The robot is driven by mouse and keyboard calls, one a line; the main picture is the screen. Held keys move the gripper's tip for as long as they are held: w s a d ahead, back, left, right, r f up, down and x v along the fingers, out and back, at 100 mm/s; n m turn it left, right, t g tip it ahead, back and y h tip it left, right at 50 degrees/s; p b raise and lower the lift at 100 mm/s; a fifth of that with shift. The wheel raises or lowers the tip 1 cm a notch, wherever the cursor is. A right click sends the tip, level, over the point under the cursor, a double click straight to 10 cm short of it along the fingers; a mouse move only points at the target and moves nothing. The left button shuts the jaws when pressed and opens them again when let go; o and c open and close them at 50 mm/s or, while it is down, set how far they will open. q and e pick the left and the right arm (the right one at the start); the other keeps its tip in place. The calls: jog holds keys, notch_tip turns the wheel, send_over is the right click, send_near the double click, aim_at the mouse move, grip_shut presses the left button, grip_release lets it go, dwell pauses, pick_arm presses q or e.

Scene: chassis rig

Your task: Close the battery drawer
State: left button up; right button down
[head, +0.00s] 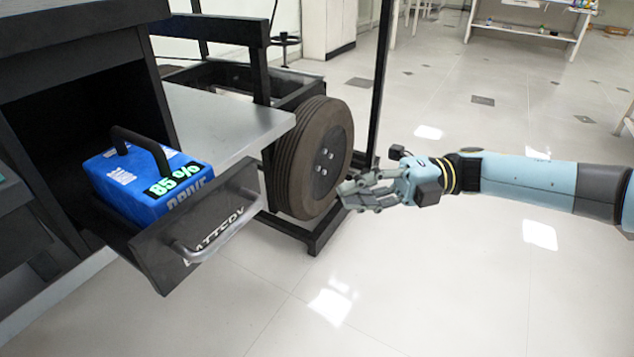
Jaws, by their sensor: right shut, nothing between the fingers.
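The battery drawer (165,262) is pulled out of the dark cabinet at the left, with its front panel facing lower right. The panel carries the word BATTERY and a grey bar handle (222,236). A blue battery (140,178) with a black carry handle and a green "85 %" display sits in the drawer. My right gripper (346,196) is shut and empty. It is to the right of the drawer handle, clear of it, and appears in front of the wheel's lower right edge. My left gripper is not in the head view.
A large brown wheel (312,158) on a black frame stands behind and right of the drawer. A grey metal plate (222,125) juts out above the drawer's far side. The tiled floor (430,285) at the front and right is clear.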

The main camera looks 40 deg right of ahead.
pick_arm(q)
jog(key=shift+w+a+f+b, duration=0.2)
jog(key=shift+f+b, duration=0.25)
jog(key=shift+b, duration=0.25)
pick_arm(e)
jog(key=w+a, duration=0.7)
jog(key=a, duration=0.2)
jog(key=shift+w, duration=0.25)
jog(key=shift+a, duration=0.1)
